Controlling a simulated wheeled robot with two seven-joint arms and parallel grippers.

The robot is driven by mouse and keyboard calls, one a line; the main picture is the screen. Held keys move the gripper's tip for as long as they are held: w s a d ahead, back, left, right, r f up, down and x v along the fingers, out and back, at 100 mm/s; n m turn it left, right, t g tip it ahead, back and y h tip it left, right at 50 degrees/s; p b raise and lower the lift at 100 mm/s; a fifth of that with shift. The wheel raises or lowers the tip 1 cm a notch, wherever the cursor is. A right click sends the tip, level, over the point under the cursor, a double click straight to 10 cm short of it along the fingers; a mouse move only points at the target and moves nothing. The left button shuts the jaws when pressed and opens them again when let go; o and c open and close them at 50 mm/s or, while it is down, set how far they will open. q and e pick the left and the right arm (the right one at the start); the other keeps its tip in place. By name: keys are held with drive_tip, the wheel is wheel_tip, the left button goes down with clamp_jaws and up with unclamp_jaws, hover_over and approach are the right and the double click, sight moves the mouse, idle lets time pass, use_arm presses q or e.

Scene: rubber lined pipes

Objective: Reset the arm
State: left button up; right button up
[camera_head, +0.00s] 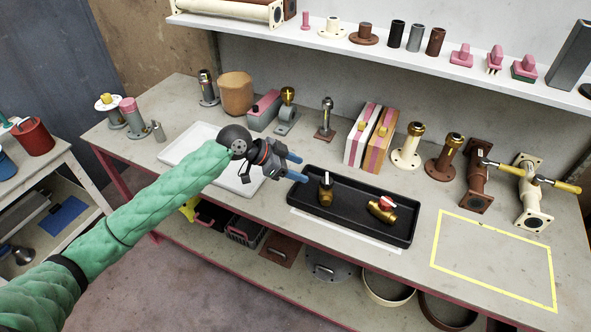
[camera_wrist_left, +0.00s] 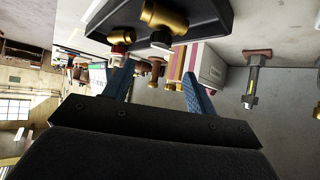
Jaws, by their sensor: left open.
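My left arm, in a green sleeve, reaches in from the left in the head view. My left gripper (camera_head: 297,167) is open and empty, with its blue fingers above the left end of the black tray (camera_head: 344,229). In the left wrist view the two blue fingers (camera_wrist_left: 158,85) are spread apart with nothing held between them. The black tray holds a brass valve with a dark top (camera_head: 325,190) and a brass valve with a red handle (camera_head: 382,208). My right gripper is not in view.
A white tray (camera_head: 172,154) lies partly behind my left arm. Pipe fittings and boxes (camera_head: 362,137) line the back of the bench. A shelf (camera_head: 400,58) runs above. The yellow taped rectangle (camera_head: 492,258) at the right is empty.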

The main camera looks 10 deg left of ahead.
use_arm(q)
drive_tip(key=shift+a+r, duration=0.1)
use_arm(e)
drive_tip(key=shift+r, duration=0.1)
use_arm(q)
drive_tip(key=shift+s, duration=0.1)
